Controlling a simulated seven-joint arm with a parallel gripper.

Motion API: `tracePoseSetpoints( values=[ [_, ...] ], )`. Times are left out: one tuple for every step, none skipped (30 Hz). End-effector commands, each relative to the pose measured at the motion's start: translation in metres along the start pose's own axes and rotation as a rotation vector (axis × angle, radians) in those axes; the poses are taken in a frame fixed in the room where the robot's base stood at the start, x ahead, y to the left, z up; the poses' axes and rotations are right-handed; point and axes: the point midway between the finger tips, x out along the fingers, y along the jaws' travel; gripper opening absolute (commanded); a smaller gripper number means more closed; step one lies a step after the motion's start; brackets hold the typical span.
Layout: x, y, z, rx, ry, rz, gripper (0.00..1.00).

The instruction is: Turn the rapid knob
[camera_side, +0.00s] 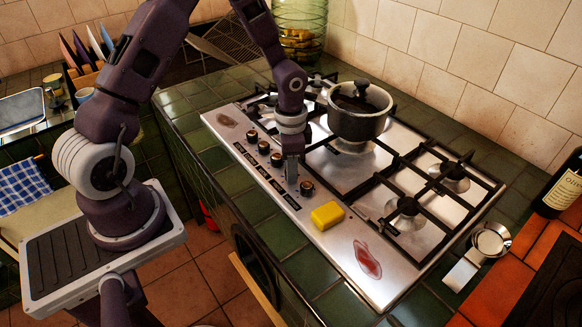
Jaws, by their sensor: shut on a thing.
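A row of dark round knobs runs along the left front strip of the steel hob (225,124). My gripper (291,178) points straight down onto this row and is shut on a knob. It hides that knob, between a visible knob (277,160) up-left and the end knob (306,187) down-right. Two more knobs (252,137) (264,147) stand free further up-left. Labels beside the knobs are too small to read, so I cannot tell which is the rapid knob. The held knob's angle is hidden.
A lidded pot (358,122) stands on a back burner, right of my gripper. A yellow sponge (327,215) lies near the end knob, with a red smear (367,259) beyond. Black grates (425,180) cover the right burners. A dark bottle (562,185) stands far right.

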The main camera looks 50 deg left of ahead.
Motion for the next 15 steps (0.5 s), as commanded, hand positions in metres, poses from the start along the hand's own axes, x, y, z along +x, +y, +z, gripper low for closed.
tracePoseSetpoints(
  values=[
    [-0.0007, -0.0002, -0.0004, 0.023, 0.001, -0.001, 0.00],
    [-0.0007, -0.0003, -0.0004, 0.038, 0.001, -0.001, 0.00],
    [-0.0007, -0.0004, -0.0003, 0.055, 0.001, -0.001, 0.00],
    [-0.0007, -0.0004, -0.0003, 0.067, 0.001, -0.001, 0.00],
    [-0.0006, -0.0005, -0.0003, 0.078, 0.001, -0.001, 0.00],
    [-0.0006, -0.0005, -0.0003, 0.091, 0.001, -0.001, 0.00],
    [-0.0007, -0.0006, -0.0003, 0.099, 0.001, -0.001, 0.00],
    [-0.0007, -0.0006, -0.0003, 0.107, 0.001, -0.001, 0.00],
    [-0.0006, -0.0006, -0.0003, 0.116, 0.001, -0.001, 0.00],
    [-0.0007, -0.0006, -0.0003, 0.122, 0.001, -0.001, 0.00],
    [-0.0007, -0.0006, -0.0004, 0.127, 0.001, -0.001, 0.00],
    [-0.0006, -0.0007, -0.0004, 0.132, 0.001, -0.001, 0.00],
    [-0.0007, -0.0007, -0.0004, 0.135, 0.001, -0.001, 0.00],
    [-0.0006, -0.0007, -0.0004, 0.137, 0.001, -0.002, 0.00],
    [-0.0006, -0.0007, -0.0004, 0.140, 0.001, -0.002, 0.00]
  ],
)
